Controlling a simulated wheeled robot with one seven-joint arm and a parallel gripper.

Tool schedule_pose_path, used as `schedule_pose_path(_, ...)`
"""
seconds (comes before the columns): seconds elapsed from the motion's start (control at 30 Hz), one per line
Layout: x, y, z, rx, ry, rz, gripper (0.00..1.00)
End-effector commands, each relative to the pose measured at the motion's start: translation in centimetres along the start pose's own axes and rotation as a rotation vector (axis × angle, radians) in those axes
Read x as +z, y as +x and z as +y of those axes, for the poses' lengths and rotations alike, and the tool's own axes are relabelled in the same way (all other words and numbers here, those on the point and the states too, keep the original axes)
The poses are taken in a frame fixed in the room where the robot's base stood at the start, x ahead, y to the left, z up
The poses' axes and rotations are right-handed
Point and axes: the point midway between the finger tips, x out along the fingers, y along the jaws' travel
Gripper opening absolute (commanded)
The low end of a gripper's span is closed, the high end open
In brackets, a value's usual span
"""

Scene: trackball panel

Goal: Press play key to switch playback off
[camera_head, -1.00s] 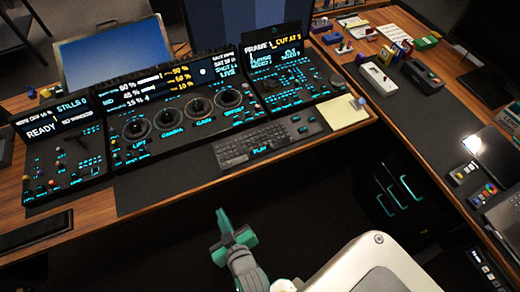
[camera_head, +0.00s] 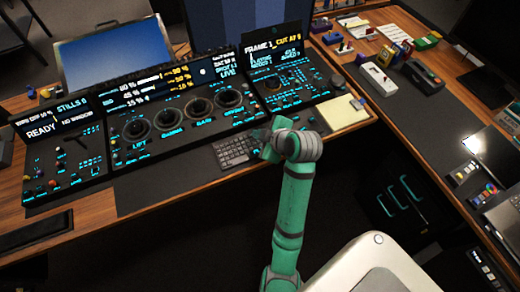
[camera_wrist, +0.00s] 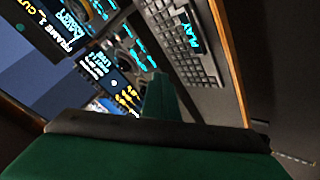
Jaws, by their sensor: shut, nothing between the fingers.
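The dark keyboard (camera_head: 232,151) lies at the front of the desk console. Its right part is hidden behind my arm in the head view. In the wrist view the glowing PLAY label (camera_wrist: 188,36) shows on the keyboard (camera_wrist: 165,30), at the upper right. The right-hand screen (camera_head: 275,48) carries a line that seems to read PLAYING. My gripper (camera_head: 262,135) is over the keyboard's right part, shut and empty. In the wrist view its green finger (camera_wrist: 160,97) points up toward the keyboard, left of and below the label. I cannot tell whether it touches anything.
Trackball rings (camera_head: 169,124) and lit controls stand behind the keyboard. A pale notepad (camera_head: 342,112) lies to its right. A small-button panel (camera_head: 65,160) is at the left. The desk's wooden front edge (camera_head: 150,208) runs below the keyboard.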

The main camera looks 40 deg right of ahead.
Motion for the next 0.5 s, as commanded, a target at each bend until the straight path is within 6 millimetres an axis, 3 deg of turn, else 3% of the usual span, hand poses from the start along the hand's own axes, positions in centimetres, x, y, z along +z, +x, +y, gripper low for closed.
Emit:
schedule_pose_path(0.13,0.48,-1.06,1.31,-0.014,-0.04,-0.011,0.0)
schedule_pose_path(0.5,0.56,-1.15,1.34,-0.019,-0.047,-0.013,0.0)
